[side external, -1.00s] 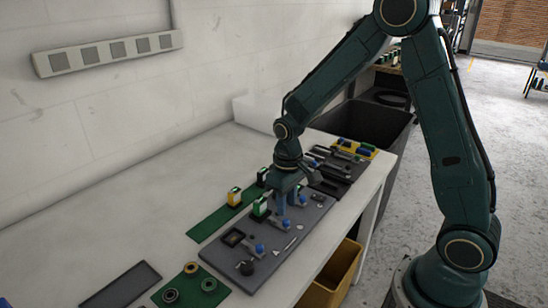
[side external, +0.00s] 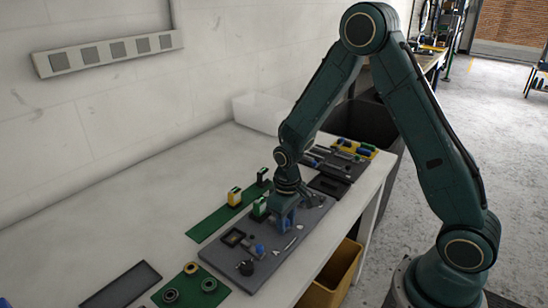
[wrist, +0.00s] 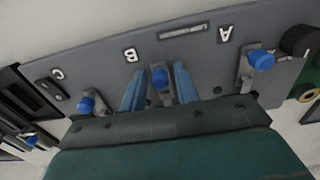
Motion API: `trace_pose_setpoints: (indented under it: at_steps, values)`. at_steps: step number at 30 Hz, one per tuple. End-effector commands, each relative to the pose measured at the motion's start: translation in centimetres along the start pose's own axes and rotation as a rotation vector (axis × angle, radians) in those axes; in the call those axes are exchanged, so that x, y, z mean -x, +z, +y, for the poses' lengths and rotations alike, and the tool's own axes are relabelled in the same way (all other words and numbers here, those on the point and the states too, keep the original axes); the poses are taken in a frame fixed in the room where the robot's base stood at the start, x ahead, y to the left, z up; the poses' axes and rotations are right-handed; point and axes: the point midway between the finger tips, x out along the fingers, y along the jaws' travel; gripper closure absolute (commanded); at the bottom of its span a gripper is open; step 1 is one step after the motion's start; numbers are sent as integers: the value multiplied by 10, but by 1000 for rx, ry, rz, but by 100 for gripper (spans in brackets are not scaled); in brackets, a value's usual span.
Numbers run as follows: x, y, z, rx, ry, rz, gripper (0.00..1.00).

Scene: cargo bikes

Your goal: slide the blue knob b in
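The grey panel (side external: 222,262) carries blue knobs on small metal slides, marked A, B and C. In the wrist view, blue knob b (wrist: 159,76) is in the middle, near the letter B (wrist: 131,55). My gripper (wrist: 160,84) is open, with one blue finger on each side of knob b; a narrow gap shows on both sides. In the side view my gripper (side external: 281,222) is low over the panel and hides knob b. Knob a (wrist: 261,60) is to the right and knob c (wrist: 87,104) to the left in the wrist view.
A green mat (side external: 213,226) with yellow and green blocks lies behind the panel. A black knob (side external: 246,268) sits on the panel's near end. A dark tray (side external: 120,287) lies at the front left. A yellow bin (side external: 335,275) stands below the table edge.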

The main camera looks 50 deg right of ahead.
Motion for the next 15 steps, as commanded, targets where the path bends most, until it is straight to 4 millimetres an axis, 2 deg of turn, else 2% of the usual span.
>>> trace_pose_setpoints:
  at_steps: [3,7,15]
  values:
    - [0,0,0,0,0,0,71]
    - [0,0,0,0,0,0,97]
    - [0,-2,0,0,0,0,97]
